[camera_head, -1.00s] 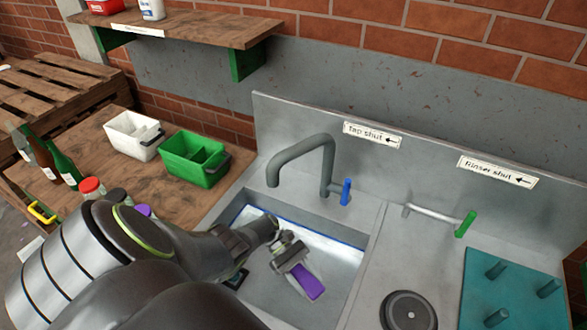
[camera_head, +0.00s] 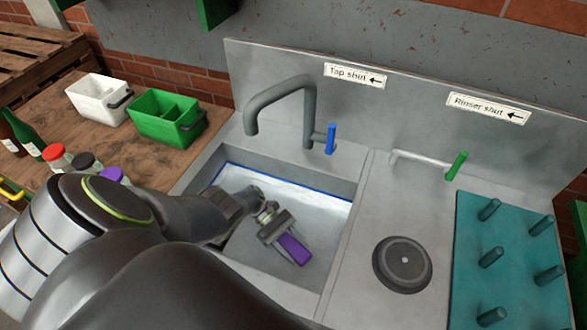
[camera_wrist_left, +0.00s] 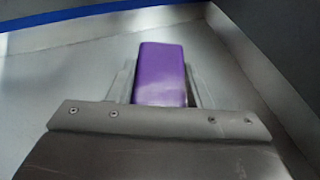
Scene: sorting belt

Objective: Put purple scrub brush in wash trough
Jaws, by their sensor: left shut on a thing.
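The purple scrub brush (camera_head: 294,249) is in my left gripper (camera_head: 281,236), over the wash trough (camera_head: 339,208). In the left wrist view the purple block of the brush (camera_wrist_left: 161,75) sits between the two fingers of my left gripper (camera_wrist_left: 160,88), which are shut on it. The trough is a grey metal basin with a blue line along its inner wall. The brush and gripper appear inside the trough's outline; I cannot tell whether the brush touches the floor. My right gripper is not in view.
A grey tap (camera_head: 282,95) with a blue lever (camera_head: 331,139) arches over the trough's back left. To the right are a round black disc (camera_head: 403,264) and a teal peg board (camera_head: 510,265). Green (camera_head: 166,119) and white (camera_head: 98,98) bins stand left.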

